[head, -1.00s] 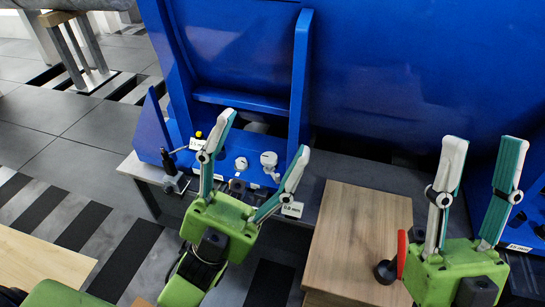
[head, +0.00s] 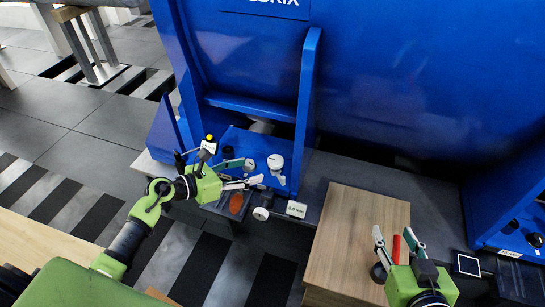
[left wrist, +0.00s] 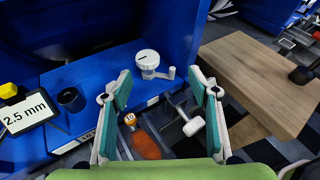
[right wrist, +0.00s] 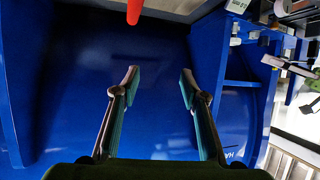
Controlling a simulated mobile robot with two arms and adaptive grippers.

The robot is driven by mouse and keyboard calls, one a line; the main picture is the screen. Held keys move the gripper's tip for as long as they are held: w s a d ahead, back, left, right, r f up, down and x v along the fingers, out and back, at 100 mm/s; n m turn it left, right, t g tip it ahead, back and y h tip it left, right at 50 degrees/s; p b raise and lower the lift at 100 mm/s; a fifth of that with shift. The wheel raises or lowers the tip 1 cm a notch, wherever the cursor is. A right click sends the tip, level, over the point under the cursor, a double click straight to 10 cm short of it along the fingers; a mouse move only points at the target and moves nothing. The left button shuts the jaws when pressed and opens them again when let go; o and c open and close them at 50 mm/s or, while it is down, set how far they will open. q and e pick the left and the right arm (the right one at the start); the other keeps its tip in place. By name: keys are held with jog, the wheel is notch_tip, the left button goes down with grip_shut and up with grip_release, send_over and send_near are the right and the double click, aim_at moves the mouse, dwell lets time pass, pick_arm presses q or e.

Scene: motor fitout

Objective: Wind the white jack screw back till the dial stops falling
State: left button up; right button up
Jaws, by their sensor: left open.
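A white, round-topped part with a dark mark on its face, which looks like the dial, stands on the blue base (head: 276,163); it also shows in the left wrist view (left wrist: 148,59). In front is a white knob on a grey shaft (left wrist: 193,126), likely the jack screw; it shows in the head view too (head: 261,213). My left gripper (head: 253,172) is open, its fingers either side of the space before the dial and touching nothing clearly. My right gripper (head: 393,236) is open and empty near the wooden block. The dial's reading is too small to tell.
An orange-red oval part (left wrist: 145,144) lies beside the knob. A "2.5 mm" label (left wrist: 26,112) and a dark cup (left wrist: 70,99) stand at left. A wooden block (head: 355,235) is at right. A red part (head: 396,249) is close to my right gripper. Blue side plates flank the dial.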

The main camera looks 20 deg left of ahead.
pick_arm(q)
jog(key=a, duration=0.2)
jog(key=b, duration=0.2)
send_near(274, 160)
jog(key=shift+w+d+f+m+y, duration=0.15)
jog(key=shift+w+d+f+y, duration=0.05)
jog(key=shift+w+d, duration=0.3)
jog(key=shift+w+d+f+m+y, duration=0.15)
jog(key=shift+w+d+f+y, duration=0.05)
jog(key=shift+w+d, duration=0.3)
jog(key=b+x, duration=0.2)
jog(key=x, duration=0.4)
jog(key=shift+w+d, duration=0.15)
pick_arm(e)
notch_tip(274, 160, up, 18)
jog(key=w+a+t+y, duration=0.1)
jog(key=a+t+y, duration=0.1)
jog(key=t, duration=0.7)
jog(key=shift+a+r+n+t+y, duration=0.2)
jog(key=shift+a+n+t+y, duration=0.15)
jog(key=shift+y, duration=0.25)
pick_arm(q)
jog(key=c, duration=1.1)
